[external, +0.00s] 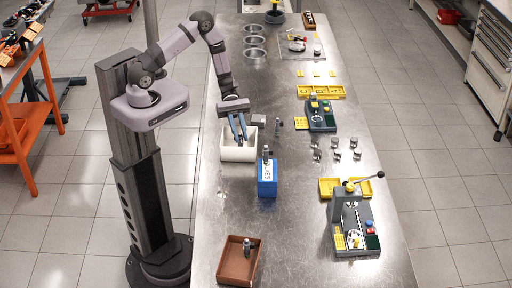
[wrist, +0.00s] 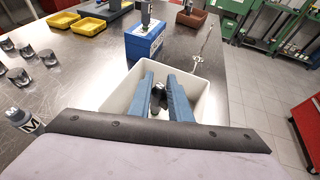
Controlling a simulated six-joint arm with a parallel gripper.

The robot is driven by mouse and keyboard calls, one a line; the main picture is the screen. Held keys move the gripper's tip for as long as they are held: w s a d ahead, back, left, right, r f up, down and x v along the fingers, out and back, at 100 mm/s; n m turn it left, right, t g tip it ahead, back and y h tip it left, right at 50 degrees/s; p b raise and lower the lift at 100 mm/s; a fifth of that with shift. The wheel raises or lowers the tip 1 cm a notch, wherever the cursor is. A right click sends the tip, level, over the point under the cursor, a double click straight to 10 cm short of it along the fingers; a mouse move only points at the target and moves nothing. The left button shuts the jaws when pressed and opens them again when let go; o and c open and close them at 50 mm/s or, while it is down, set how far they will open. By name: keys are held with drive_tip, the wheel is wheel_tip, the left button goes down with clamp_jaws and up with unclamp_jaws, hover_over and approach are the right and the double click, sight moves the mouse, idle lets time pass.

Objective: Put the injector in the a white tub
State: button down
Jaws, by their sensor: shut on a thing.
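The white tub (external: 238,155) stands on the left part of the steel bench; its wall also shows in the wrist view (wrist: 205,84). My gripper (external: 241,138) points down over the tub's opening. In the wrist view, its two blue fingers (wrist: 160,78) are shut on a small dark part (wrist: 159,97), which I take to be the injector. The part appears within the tub's outline, but I cannot tell how deep it hangs or whether it touches the floor. The fingers hide much of it.
A blue box (external: 267,182) with a similar grey part on top stands just in front of the tub. Another grey part (external: 278,128) stands to the right. A brown tray (external: 236,268) lies nearer the front. Several metal cups and yellow trays (external: 320,91) are farther right.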

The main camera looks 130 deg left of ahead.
drive_tip(key=c, duration=1.6)
unclamp_jaws()
drive_tip(key=shift+f, duration=0.1)
drive_tip(key=shift+c, duration=0.2)
drive_tip(key=shift+s+a+r, duration=0.25)
drive_tip(key=shift+s+a, duration=0.1)
drive_tip(key=b+v, duration=0.4)
drive_tip(key=v, duration=0.7)
drive_tip(key=shift+d, duration=0.2)
